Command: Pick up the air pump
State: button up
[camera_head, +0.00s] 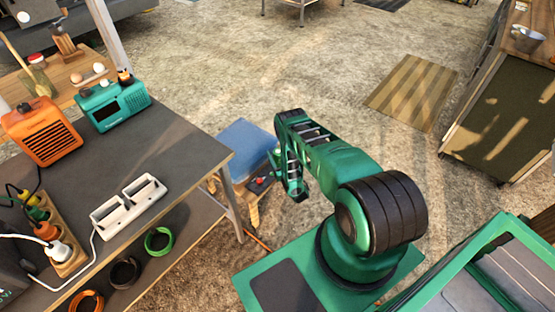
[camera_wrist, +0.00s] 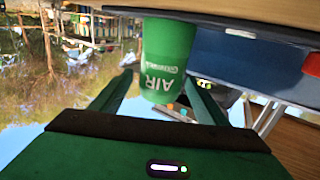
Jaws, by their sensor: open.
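The air pump (camera_wrist: 165,62) is a green cylinder with white "AIR" lettering in the wrist view. It reaches from a tan surface at the top of the picture down between the fingers of my gripper (camera_wrist: 158,82). The dark green fingers are apart, one on each side of it. I cannot tell whether either finger touches it. In the head view my arm bends down beside a blue box, and its links hide much of the gripper area. I cannot make out the pump clearly there.
The blue box (camera_head: 245,143) stands close to my arm and beside the grey workbench (camera_head: 190,150). The bench holds an orange heater (camera_head: 42,130), a teal radio (camera_head: 112,104) and a white socket unit (camera_head: 128,205). A striped mat (camera_head: 412,90) lies on open floor at right.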

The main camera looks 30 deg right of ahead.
jog(key=shift+w, duration=0.15)
jog(key=c, duration=1.4)
jog(key=shift+c, duration=0.4)
jog(key=shift+r, duration=0.15)
